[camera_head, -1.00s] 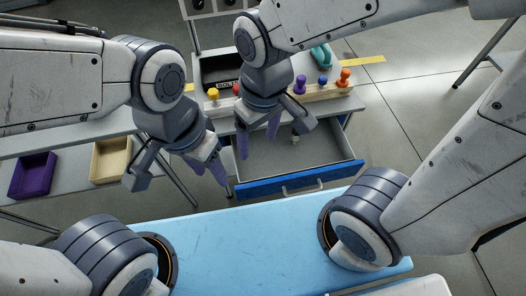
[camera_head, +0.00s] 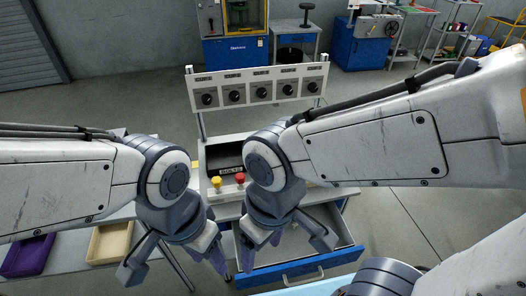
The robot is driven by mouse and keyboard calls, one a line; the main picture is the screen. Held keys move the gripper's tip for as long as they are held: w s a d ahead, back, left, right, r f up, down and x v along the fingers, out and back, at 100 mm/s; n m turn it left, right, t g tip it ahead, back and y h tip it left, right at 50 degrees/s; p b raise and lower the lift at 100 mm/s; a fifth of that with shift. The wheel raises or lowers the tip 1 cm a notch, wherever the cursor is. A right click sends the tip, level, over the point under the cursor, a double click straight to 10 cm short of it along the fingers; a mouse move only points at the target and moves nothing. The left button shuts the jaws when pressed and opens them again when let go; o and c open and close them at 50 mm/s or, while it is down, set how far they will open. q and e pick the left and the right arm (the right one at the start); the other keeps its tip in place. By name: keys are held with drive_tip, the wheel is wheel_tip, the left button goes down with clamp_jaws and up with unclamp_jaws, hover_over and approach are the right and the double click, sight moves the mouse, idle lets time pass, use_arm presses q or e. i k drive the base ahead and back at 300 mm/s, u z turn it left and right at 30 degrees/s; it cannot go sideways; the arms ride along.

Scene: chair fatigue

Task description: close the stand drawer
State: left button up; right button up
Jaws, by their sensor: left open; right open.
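The stand drawer (camera_head: 300,267) is pulled out toward me, with a blue front and a pale handle (camera_head: 303,277). Its grey inside shows, partly hidden by my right gripper. My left gripper (camera_head: 180,272) is open and empty, left of the drawer, its fingers pointing down. My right gripper (camera_head: 285,254) is open and empty, over the left part of the open drawer. I cannot tell whether its fingers touch the drawer.
The stand carries a dark bolts bin (camera_head: 226,158), a yellow knob (camera_head: 216,182) and a red knob (camera_head: 240,178). A panel of dials (camera_head: 260,89) rises behind. A purple tray (camera_head: 28,256) and a tan tray (camera_head: 109,243) lie on a table at left. Blue machines stand far back.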

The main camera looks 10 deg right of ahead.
sight(294, 256)
drive_tip(key=z, duration=2.8)
drive_tip(key=k, duration=0.5)
drive_tip(key=u, duration=2.7)
